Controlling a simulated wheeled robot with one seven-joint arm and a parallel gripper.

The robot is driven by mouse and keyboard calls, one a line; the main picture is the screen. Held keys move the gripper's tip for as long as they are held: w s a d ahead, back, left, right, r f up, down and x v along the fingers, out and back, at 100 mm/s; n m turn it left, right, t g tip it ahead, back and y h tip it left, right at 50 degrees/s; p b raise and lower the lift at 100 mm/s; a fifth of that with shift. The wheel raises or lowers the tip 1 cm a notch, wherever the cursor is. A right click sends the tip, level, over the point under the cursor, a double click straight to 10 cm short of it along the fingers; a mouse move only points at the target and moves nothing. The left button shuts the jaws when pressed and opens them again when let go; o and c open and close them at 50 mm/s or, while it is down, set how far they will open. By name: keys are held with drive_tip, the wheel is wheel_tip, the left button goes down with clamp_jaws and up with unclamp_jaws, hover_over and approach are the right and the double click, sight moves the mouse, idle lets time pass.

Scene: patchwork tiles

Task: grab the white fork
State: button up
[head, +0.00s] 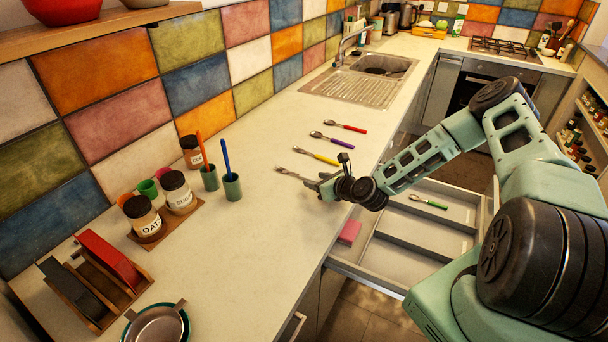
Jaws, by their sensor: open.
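A fork (290,174) lies on the counter, the nearest in a row of several utensils. Its metal head points left and its handle runs right, towards my gripper. The handle's far end is partly hidden by my gripper, and its white colour is hard to make out. My gripper (318,187) is open, low over the counter near its front edge, at the handle end of this fork. I cannot tell whether the fingers are around the handle or just above it.
Yellow (318,156), purple (333,140) and red (346,126) handled utensils lie behind the fork. An open drawer (392,257) below my arm holds a green-handled utensil (428,201) and a pink block (349,232). Green cups (232,187) and jars (178,194) stand left.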

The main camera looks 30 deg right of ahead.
sight(305, 175)
drive_tip(key=x, duration=0.1)
drive_tip(key=p+x, duration=0.1)
drive_tip(key=x, duration=0.1)
drive_tip(key=shift+w+a+r, duration=0.1)
drive_tip(key=shift+w+r, duration=0.1)
drive_tip(key=shift+w, duration=0.05)
drive_tip(key=shift+w+f, duration=0.2)
drive_tip(key=shift+c, duration=0.4)
clamp_jaws()
